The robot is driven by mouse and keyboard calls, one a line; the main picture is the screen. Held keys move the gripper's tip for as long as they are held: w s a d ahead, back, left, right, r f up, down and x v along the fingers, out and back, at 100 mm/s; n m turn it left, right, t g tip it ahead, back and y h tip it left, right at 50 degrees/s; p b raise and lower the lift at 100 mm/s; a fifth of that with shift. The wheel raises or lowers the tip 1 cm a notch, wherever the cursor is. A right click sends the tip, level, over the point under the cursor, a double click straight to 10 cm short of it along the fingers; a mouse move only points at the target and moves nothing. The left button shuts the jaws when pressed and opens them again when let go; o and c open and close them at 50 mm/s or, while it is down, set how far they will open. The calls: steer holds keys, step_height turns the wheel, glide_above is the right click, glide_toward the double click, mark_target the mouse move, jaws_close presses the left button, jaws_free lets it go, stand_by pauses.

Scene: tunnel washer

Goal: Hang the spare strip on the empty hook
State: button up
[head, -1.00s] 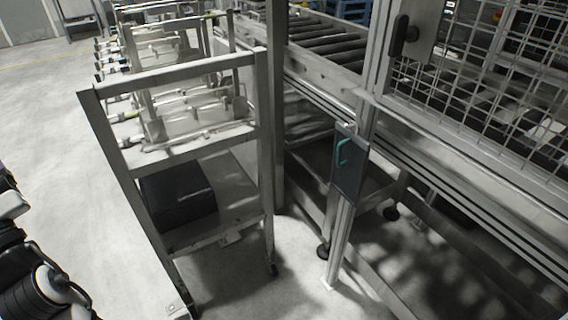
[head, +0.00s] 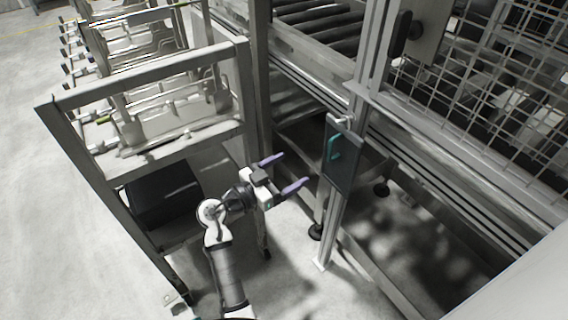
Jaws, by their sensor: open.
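My gripper (head: 291,171) is open and empty, its two purple fingers apart and pointing right. It is in front of the guard post, left of a dark flat panel (head: 342,165). A teal curved piece (head: 335,147) shows on the panel's face. A small pale peg-like part (head: 341,120) sticks out at the panel's top edge. I cannot tell whether the teal piece is the spare strip or whether the pale part is the empty hook. The fingers look apart from the panel and the teal piece.
A grey metal rack (head: 150,76) with a dark box (head: 160,195) on its lower shelf stands left of my arm. A wire mesh guard (head: 500,100) and a roller conveyor (head: 320,25) stand at the right and back. Open floor (head: 40,220) lies at left.

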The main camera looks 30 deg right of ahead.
steer(key=d+p, duration=0.1)
steer(key=d, duration=1)
steer(key=shift+w+r+g, duration=0.15)
steer(key=shift+w+g, duration=0.15)
steer(key=shift+w, duration=0.15)
steer(key=shift+d, duration=0.1)
jaws_close()
stand_by(0.6)
steer(key=shift+r, duration=0.7)
stand_by(0.9)
